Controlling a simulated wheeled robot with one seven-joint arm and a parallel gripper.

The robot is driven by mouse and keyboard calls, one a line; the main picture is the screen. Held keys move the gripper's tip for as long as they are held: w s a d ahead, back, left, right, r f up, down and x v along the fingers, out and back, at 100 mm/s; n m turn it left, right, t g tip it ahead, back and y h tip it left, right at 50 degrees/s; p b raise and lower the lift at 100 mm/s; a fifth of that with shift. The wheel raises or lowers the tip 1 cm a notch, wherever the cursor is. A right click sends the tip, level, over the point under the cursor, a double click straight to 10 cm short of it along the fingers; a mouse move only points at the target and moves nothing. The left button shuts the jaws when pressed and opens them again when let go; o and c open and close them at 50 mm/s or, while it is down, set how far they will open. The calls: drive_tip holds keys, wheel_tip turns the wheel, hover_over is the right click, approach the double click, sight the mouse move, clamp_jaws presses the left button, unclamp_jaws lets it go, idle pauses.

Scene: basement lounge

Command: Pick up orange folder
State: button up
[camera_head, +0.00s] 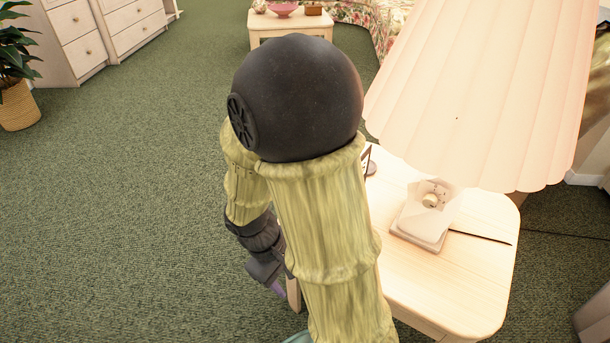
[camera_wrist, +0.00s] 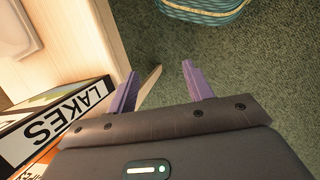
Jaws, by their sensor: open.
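At the left edge of the wrist view lies a box-shaped item with a white label reading "LAKES" (camera_wrist: 58,118). An orange surface with partly cut-off dark lettering (camera_wrist: 18,168) shows below it in the lower left corner, and I cannot tell whether it is the orange folder or part of the labelled item. My gripper (camera_wrist: 158,84) has two purple fingers spread apart with nothing between them. It is to the right of the labelled item. In the head view my gripper (camera_head: 279,288) hangs low beside the side table, mostly hidden by my arm. No folder shows there.
The pale wooden side table (camera_head: 490,275) carries a lamp with a pleated shade (camera_head: 480,90) and a small dark-framed item (camera_head: 367,160). A striped teal item (camera_wrist: 205,8) lies on the carpet. Green carpet (camera_head: 130,200) is open to the left. A dresser (camera_head: 85,35) stands behind.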

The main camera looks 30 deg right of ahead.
drive_tip(key=w+d+r+n+t+h+p, duration=0.4)
drive_tip(key=w+n+h+p, duration=0.4)
drive_tip(key=n+h, duration=0.55)
drive_tip(key=w+a+n+t, duration=0.4)
drive_tip(key=w+n+t, duration=0.2)
drive_tip(key=t, duration=0.1)
drive_tip(key=shift+a+f+y, duration=0.25)
drive_tip(key=shift+f+y, duration=0.1)
drive_tip(key=shift+d, duration=0.1)
drive_tip(key=b+x, duration=0.1)
drive_tip(key=x, duration=1.1)
drive_tip(key=shift+d, duration=0.1)
drive_tip(key=b+x, duration=0.1)
drive_tip(key=x, duration=0.4)
drive_tip(key=shift+w, duration=0.15)
